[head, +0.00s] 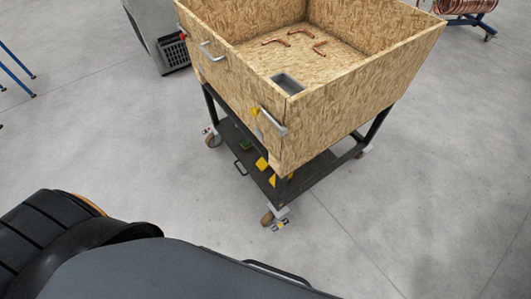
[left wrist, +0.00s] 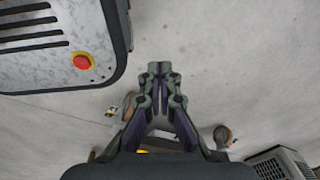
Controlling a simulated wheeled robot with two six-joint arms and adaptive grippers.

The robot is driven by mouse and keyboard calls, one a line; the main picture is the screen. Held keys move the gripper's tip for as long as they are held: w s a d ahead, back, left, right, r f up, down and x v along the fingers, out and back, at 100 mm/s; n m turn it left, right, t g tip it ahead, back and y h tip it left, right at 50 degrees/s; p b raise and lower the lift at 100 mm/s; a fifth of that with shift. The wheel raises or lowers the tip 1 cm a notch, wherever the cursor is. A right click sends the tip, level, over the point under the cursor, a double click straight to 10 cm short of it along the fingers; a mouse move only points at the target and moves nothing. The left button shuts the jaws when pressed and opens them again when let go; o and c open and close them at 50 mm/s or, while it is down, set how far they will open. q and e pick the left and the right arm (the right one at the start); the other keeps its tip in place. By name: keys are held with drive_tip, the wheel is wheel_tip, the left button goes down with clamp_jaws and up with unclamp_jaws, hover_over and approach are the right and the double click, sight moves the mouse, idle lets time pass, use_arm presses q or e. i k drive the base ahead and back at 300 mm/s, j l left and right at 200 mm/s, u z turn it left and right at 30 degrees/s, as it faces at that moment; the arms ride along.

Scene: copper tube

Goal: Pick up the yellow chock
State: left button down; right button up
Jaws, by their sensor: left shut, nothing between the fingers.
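My left gripper (left wrist: 160,68) is shut and empty in the left wrist view, above the grey floor and apart from the chocks. A small yellow patch (left wrist: 145,151) shows behind its base there; I cannot tell if it is a chock. My left gripper's fingers do not show in the head view. My right gripper is not in view.
The cart carries an open chipboard box (head: 340,105) with copper tube pieces (head: 300,37). Its lower shelf (head: 318,170) is low between the legs, with casters (head: 268,217) at the corners. The floor at right is clear.

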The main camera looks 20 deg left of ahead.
sight(261, 164)
drive_tip(key=i+j+z, duration=0.35)
drive_tip(key=j, duration=1.55)
drive_tip(key=j+z, duration=0.35)
drive_tip(key=j, duration=1.55)
